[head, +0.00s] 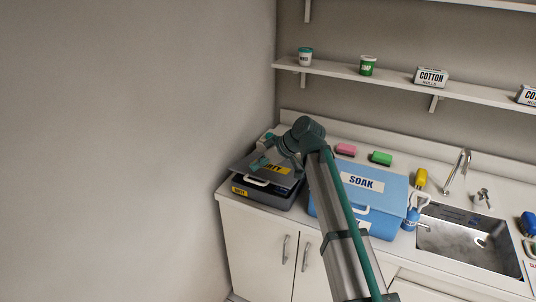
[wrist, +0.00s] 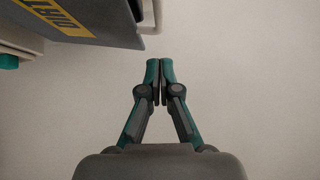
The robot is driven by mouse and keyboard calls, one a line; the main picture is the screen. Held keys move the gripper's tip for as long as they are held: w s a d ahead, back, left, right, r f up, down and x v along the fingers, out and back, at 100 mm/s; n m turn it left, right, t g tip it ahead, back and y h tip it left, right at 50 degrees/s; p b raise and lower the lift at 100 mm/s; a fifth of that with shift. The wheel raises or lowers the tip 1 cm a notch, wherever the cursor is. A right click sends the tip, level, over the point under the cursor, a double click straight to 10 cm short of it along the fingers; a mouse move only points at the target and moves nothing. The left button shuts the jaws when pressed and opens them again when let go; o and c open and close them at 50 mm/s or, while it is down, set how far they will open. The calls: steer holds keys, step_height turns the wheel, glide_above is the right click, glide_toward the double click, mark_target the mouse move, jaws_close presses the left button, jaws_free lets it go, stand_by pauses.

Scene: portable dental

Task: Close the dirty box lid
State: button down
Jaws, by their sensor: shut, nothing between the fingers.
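The dirty box (head: 280,200) is dark grey with a yellow label on its front. It stands at the left end of the counter. Its grey lid (head: 246,166), also with a yellow label, is raised at a slant above the box, with a gap at the front. In the wrist view the lid (wrist: 110,28) shows at the upper left, with its label and a white handle (wrist: 150,15). My gripper (head: 258,163) appears at the lid in the head view. In the wrist view my gripper (wrist: 160,68) is shut, empty and apart from the lid. Contact elsewhere is unclear.
A blue SOAK box (head: 385,190) stands close to the right of the dirty box, partly behind my arm. A sink (head: 465,245) lies farther right. A wall is at the left, and a shelf (head: 395,83) with small containers is above.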

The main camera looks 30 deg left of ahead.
mark_target(258, 174)
steer(key=shift+s+f+p, duration=0.1)
steer(key=shift+f+p, duration=0.45)
steer(key=shift+f, duration=1.4)
